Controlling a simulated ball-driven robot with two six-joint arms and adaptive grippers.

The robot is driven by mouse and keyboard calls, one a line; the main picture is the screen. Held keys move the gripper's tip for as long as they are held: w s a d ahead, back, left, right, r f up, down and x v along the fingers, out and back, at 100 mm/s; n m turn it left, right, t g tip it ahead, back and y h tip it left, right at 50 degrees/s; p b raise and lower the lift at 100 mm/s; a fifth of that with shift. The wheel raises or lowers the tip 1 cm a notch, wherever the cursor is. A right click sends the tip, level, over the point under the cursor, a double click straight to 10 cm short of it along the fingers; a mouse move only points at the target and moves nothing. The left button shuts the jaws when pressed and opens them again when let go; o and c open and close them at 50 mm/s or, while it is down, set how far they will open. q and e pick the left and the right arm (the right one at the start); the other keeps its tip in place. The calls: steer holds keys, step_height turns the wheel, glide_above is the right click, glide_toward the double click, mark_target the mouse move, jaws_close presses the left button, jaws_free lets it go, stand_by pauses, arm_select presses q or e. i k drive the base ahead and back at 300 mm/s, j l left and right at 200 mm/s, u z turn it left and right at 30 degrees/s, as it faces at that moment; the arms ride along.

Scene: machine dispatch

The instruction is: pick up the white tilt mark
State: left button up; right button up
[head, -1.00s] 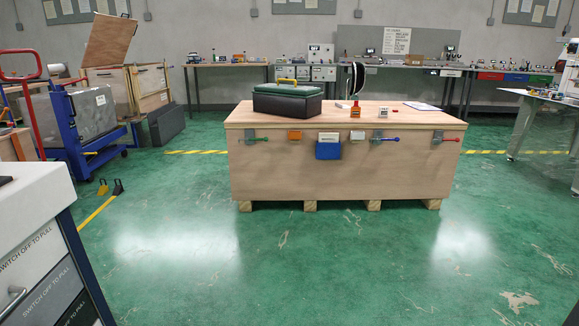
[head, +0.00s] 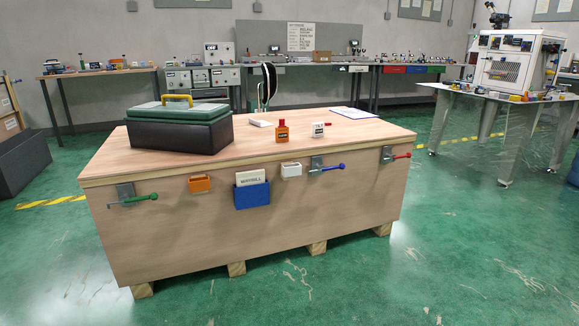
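A small white piece with a dark mark on its face (head: 318,130), which looks like the white tilt mark, stands on top of the large wooden crate (head: 365,137), right of centre. An orange piece with a dark label (head: 282,132) stands close to its left. A small white holder (head: 291,171) and an orange holder (head: 200,183) are fixed to the crate's front face. Neither of my grippers is in view.
A black case with a green lid (head: 180,128) sits on the crate's left part. A flat white item (head: 261,123) and a clipboard (head: 354,113) lie on top. A blue waybill pocket (head: 252,195) and clamps with coloured handles project from the front. Green floor in front is clear.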

mark_target(317, 128)
steer(key=i+z, duration=0.45)
steer(key=i, duration=0.6)
